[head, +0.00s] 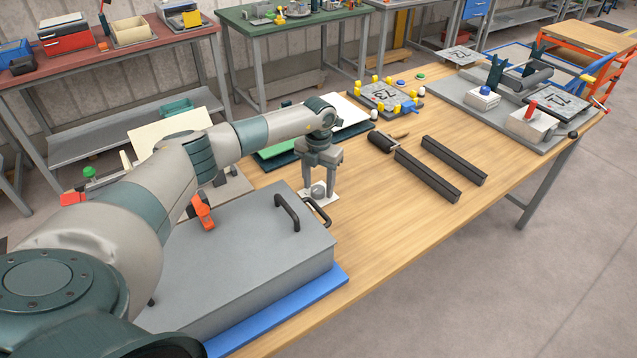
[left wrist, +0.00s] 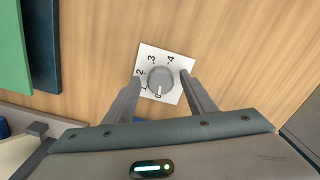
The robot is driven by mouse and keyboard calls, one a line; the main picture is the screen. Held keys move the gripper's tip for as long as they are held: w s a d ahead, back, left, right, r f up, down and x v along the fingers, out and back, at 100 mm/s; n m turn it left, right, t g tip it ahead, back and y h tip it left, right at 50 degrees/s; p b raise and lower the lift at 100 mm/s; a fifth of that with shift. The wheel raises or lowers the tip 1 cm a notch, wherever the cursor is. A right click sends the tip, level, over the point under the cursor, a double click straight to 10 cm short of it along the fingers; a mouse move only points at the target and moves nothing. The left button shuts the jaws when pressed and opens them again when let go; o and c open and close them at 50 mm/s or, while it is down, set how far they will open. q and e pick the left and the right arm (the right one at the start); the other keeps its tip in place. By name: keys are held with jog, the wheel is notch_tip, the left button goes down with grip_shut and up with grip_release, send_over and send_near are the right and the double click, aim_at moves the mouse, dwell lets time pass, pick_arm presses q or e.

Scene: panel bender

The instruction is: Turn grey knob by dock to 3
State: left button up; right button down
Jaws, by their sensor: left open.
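The grey knob (left wrist: 160,79) is round and sits on a white square dial plate (left wrist: 150,56) marked 0 to 4. A light pointer mark on the knob appears to face the 0, at the lower edge in the left wrist view. In the head view the knob (head: 318,190) is partly hidden between the fingers. My left gripper (head: 318,186) points down over it, open, with one finger on each side. In the left wrist view its fingertips (left wrist: 161,75) flank the knob with gaps. Whether either finger touches it is unclear. My right gripper is not in view.
A large grey box with black handles (head: 250,245) stands beside the dial on a blue base (head: 290,311). Green and dark sheets (head: 277,148) lie behind. Two black bars (head: 427,176) lie to the right. Bare wooden tabletop (head: 385,235) surrounds the dial's right side.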

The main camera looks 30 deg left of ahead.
pick_arm(q)
jog(key=c, duration=1)
jog(key=shift+c, duration=0.2)
